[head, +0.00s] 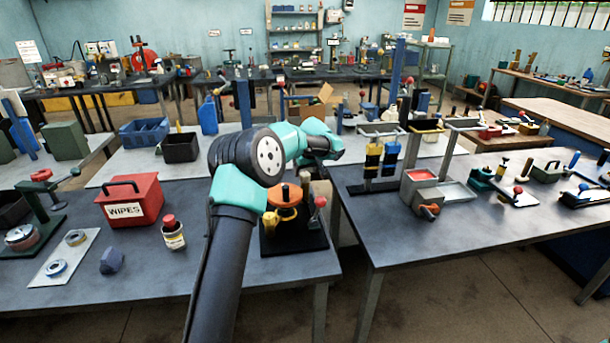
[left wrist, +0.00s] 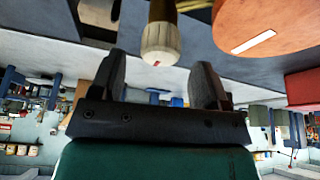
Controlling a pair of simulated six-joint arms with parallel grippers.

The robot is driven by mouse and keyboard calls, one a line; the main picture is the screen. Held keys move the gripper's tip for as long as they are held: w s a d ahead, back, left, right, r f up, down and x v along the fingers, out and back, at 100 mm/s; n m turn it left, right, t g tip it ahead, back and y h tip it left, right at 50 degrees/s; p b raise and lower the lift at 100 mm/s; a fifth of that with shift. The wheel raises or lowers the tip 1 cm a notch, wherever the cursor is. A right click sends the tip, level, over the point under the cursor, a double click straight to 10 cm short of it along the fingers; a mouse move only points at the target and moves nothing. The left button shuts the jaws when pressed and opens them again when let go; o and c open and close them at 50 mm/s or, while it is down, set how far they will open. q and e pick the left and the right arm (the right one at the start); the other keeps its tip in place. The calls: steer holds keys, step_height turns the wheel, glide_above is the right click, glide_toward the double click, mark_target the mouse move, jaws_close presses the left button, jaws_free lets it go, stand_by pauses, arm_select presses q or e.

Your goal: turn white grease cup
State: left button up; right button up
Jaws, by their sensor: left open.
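In the left wrist view a white grease cup (left wrist: 161,42) on a brass-coloured stem shows at the top middle. My left gripper (left wrist: 159,68) is open, with a finger to each side of the cup in the picture. I cannot tell how far the cup reaches between the fingers; no contact shows. In the head view my left arm reaches over a black-based stand (head: 292,240) with an orange handwheel (head: 284,195), yellow parts and a red-knobbed lever (head: 320,202). The cup and my left fingertips cannot be made out there. My right gripper is not in view.
The orange wheel is close by in the left wrist view (left wrist: 265,22), with a red part (left wrist: 303,88) beside it. A red wipes box (head: 130,200) and a bottle (head: 172,234) stand left of my arm. A gap separates the front tables.

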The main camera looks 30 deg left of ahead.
arm_select(q)
steer(key=shift+x, duration=1.45)
steer(key=c, duration=0.9)
